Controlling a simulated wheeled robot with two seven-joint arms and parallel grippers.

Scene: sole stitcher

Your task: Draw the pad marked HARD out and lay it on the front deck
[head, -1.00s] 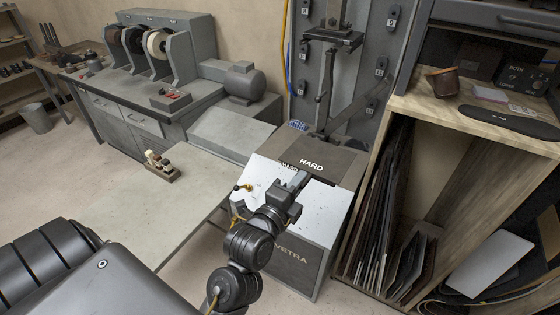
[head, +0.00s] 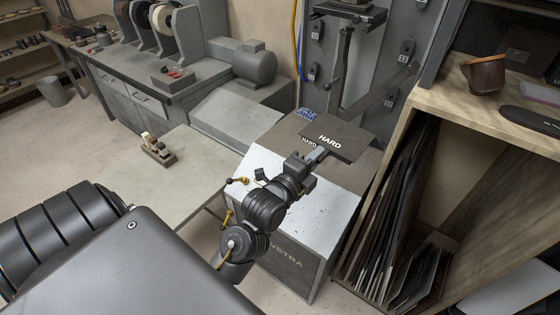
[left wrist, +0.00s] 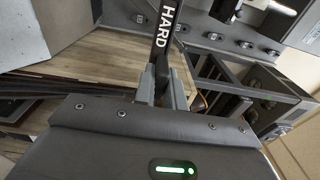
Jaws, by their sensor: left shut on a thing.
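The dark pad marked HARD (head: 341,142) shows in the head view with its white lettering up, above the rear part of the machine top. My left gripper (head: 319,155) is shut on the pad's front edge. In the left wrist view the pad (left wrist: 166,30) runs up from between the fingers (left wrist: 160,88), its lettering along its length. A smaller HARD label (head: 309,142) shows on the machine beside the pad. My right gripper is out of view.
Brass-coloured handles (head: 238,181) stand at the deck's left edge. The machine's grey column and crank (head: 342,70) rise behind. A wooden shelf unit (head: 432,112) with upright dark sheets stands close on the right. A pale table (head: 150,195) lies left.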

